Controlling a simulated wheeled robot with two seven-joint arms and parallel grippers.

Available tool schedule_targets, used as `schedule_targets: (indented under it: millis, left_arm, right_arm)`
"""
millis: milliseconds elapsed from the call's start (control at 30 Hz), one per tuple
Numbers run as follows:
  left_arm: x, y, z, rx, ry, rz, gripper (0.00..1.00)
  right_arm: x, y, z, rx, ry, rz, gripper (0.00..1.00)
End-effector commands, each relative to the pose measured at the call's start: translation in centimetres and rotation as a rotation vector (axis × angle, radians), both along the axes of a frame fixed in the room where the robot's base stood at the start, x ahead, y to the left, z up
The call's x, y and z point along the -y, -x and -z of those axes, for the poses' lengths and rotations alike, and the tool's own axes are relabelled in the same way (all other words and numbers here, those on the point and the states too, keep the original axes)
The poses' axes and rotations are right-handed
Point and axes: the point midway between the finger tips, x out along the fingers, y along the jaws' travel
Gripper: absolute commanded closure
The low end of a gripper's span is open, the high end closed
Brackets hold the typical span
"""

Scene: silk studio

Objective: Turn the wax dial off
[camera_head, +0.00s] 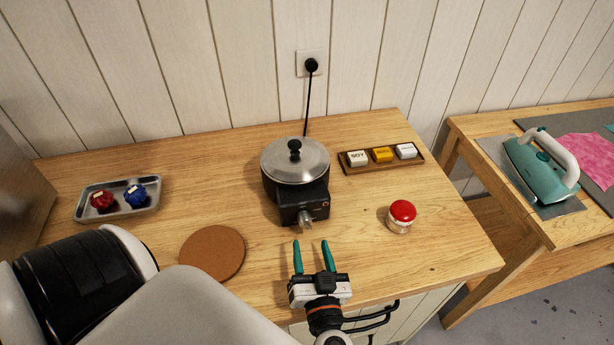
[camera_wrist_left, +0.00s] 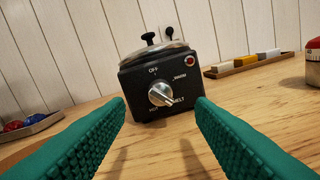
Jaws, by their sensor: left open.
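The wax melter (camera_head: 297,190) is a black pot with a steel lid and a black knob on top, standing mid-table. Its silver wax dial (camera_head: 305,217) is on the front face. In the left wrist view the dial (camera_wrist_left: 161,94) sits below the OFF mark, with other marks around it, MELT at lower right. The dial's ridge is slanted and appears to point to lower right, toward MELT. My left gripper (camera_head: 311,243) is open and empty in front of the dial, with the dial between the green fingers' lines but apart from them. My right gripper is not in view.
A cork mat (camera_head: 212,253) and metal tray (camera_head: 90,213) with red and blue items lie left. A black cord runs to the wall socket (camera_head: 302,69).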

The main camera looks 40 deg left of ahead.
Motion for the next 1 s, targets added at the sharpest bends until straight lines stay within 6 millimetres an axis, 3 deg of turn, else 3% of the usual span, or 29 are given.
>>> schedule_targets:
  millis: [300,700,733,1000]
  left_arm:
    - [-3.7,-3.5,-0.2,0.001,-0.001,0.002,0.51]
    - [-4.3,-4.0,0.0,0.001,0.001,0.001,0.51]
    - [-4.3,-4.0,0.0,0.001,0.001,0.001,0.52]
    - [-4.3,-4.0,0.0,0.001,0.001,0.001,0.94]
  right_arm:
    - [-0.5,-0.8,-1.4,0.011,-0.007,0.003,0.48]
    - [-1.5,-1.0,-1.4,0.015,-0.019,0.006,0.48]
    - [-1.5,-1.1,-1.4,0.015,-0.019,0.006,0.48]
    - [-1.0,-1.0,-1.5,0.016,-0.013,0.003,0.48]
